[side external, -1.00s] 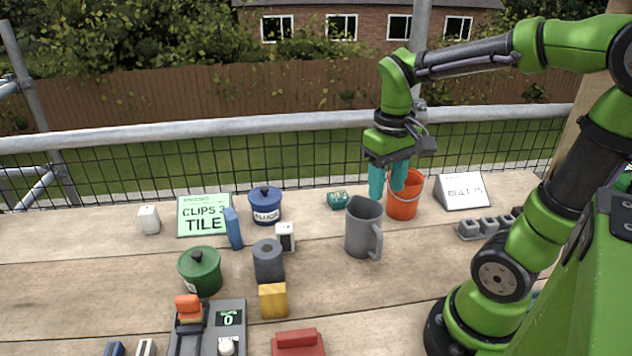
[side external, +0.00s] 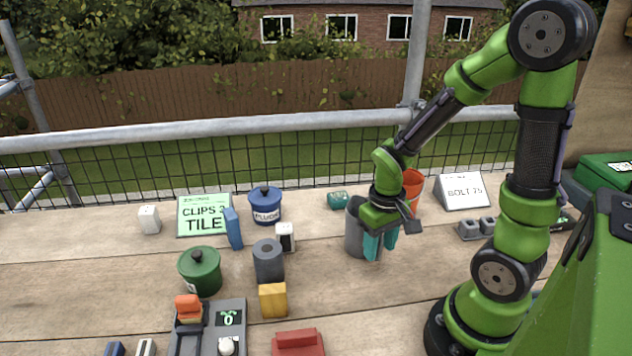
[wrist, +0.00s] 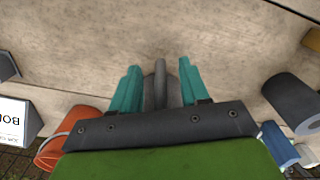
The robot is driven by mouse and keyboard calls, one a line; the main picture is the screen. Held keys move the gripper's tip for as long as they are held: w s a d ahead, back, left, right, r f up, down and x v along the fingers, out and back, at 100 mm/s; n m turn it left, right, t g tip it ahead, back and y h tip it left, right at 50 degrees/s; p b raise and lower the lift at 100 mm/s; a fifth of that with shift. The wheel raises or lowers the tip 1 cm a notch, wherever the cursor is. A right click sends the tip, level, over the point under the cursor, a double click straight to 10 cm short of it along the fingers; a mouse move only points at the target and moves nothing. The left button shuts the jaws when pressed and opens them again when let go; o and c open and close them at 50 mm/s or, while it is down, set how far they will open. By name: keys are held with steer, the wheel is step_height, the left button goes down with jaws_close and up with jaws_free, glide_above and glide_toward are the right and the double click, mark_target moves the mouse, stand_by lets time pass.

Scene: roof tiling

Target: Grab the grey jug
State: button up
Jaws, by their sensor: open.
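The grey jug (side external: 353,238) stands upright on the wooden table, partly hidden behind my gripper in the side view. My gripper (side external: 381,247) is low at the jug's right front, its teal fingers pointing down. In the wrist view my gripper (wrist: 159,80) is open, with one finger on each side of the jug's handle (wrist: 160,82). Part of the jug's body shows behind the handle, and the rest is hidden by the gripper's palm. I cannot tell whether a finger touches the jug.
An orange bucket (side external: 414,186) stands close behind the jug, with a white sign (side external: 463,192) to its right. A grey cylinder (side external: 268,262), a yellow block (side external: 273,300) and a green pot (side external: 199,271) are to the left. The table in front of the jug is clear.

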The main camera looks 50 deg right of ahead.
steer(key=shift+f, duration=0.55)
jaws_close()
steer(key=shift+r, duration=0.15)
